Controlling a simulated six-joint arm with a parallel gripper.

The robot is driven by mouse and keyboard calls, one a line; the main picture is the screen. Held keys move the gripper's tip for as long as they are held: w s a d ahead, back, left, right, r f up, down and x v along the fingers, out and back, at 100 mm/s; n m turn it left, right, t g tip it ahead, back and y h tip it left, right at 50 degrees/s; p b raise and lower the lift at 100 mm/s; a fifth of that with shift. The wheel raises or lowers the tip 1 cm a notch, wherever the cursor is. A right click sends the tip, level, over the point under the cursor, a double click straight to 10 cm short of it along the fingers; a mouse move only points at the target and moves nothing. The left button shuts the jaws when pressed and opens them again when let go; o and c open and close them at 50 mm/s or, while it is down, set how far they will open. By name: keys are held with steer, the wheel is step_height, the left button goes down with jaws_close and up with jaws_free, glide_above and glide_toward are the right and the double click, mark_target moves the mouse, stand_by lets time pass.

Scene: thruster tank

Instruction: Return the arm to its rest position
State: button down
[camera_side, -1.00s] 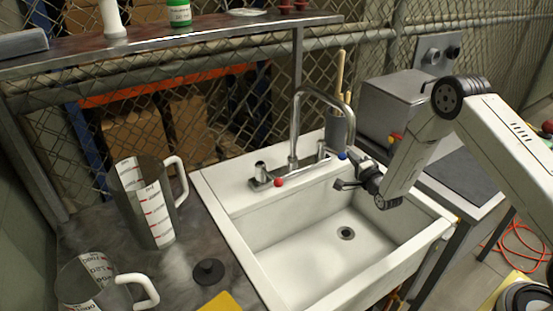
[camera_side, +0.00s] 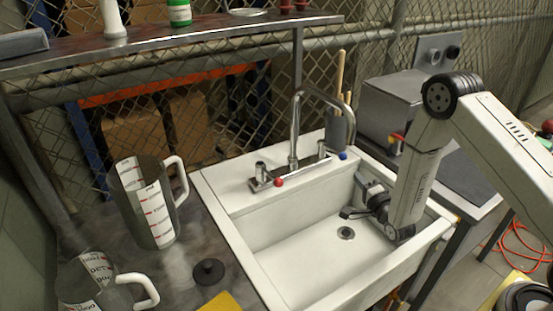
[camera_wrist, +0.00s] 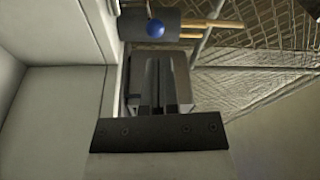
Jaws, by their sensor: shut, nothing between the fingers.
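My gripper (camera_side: 347,213) is over the right part of the white sink basin (camera_side: 300,262), pointing left in the side view. Its fingers are shut and hold nothing. In the wrist view my gripper (camera_wrist: 159,62) shows as two dark parallel fingers close together, with a dark plate below them. My arm comes in from the right, its forearm hanging steeply down over the basin's right side.
A faucet (camera_side: 294,130) with red and blue knobs stands behind the basin. Two measuring jugs, one tall (camera_side: 150,205) and one short (camera_side: 88,285), and a black stopper (camera_side: 208,271) are on the left counter. A metal box (camera_side: 392,103) stands behind my arm.

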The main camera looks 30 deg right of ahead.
steer(key=s+a+r+n+g+y, duration=0.1)
steer(key=s+a+r+n+g, duration=0.3)
steer(key=s+n+g, duration=0.4)
steer(key=s+a+r+n+g+y, duration=0.2)
steer(key=s+a+r+n+g, duration=0.2)
steer(key=s+n+g, duration=0.3)
steer(key=s+r+n, duration=0.1)
steer(key=s+n, duration=0.2)
steer(key=s, duration=0.1)
steer(key=shift+s+g+y, duration=0.25)
steer(key=shift+g+y, duration=0.05)
steer(key=shift+g, duration=0.1)
stand_by(1.1)
